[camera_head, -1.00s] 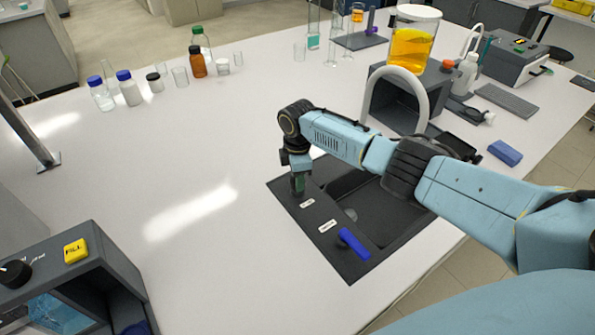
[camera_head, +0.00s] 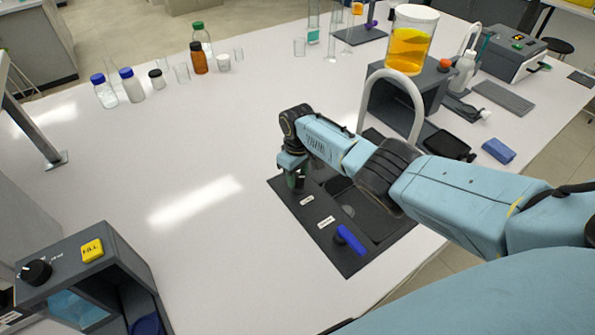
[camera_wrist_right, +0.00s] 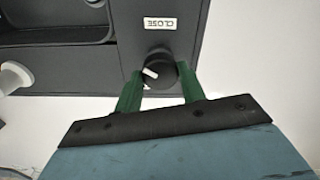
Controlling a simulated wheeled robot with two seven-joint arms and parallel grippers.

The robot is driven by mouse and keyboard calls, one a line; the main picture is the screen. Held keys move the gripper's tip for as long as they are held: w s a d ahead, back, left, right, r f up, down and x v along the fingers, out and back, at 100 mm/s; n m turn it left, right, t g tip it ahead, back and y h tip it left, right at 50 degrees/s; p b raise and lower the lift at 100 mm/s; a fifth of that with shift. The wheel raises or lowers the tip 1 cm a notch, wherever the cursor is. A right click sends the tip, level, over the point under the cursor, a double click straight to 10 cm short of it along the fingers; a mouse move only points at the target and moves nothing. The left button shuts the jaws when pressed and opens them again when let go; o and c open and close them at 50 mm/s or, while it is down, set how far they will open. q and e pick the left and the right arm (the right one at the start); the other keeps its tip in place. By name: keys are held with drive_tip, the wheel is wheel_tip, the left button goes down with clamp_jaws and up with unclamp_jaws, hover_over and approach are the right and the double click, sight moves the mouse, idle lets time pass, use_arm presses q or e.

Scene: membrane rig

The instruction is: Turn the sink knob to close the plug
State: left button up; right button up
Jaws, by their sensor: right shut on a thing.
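The sink (camera_head: 372,212) is a dark basin set in a dark panel on the white bench. Its round black knob (camera_wrist_right: 158,72) with a white pointer mark shows in the right wrist view, below a "CLOSE" label (camera_wrist_right: 148,24). My right gripper (camera_wrist_right: 159,85) has its green fingers on both sides of the knob, shut on it. In the head view my right gripper (camera_head: 296,182) reaches down at the panel's far left corner and hides the knob. A blue lever (camera_head: 350,240) sits at the panel's near end. My left gripper is not in view.
A white curved faucet (camera_head: 418,100) arches behind my right arm. A beaker of orange liquid (camera_head: 407,45) stands on a grey housing beyond it. Bottles (camera_head: 132,86) stand at the back left. A box with a yellow button (camera_head: 92,250) is at lower left. The bench's middle left is clear.

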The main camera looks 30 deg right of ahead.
sight(298, 177)
drive_tip(key=m+p, duration=0.1)
drive_tip(key=m, duration=0.4)
drive_tip(key=shift+r+m, duration=0.1)
drive_tip(key=shift+m, duration=0.2)
drive_tip(key=m+p, duration=0.1)
drive_tip(key=m, duration=0.5)
idle(0.4)
drive_tip(key=o, duration=1)
drive_tip(key=shift+c, duration=0.2)
drive_tip(key=shift+r, duration=1.1)
wheel_tip(298, 177, up, 11)
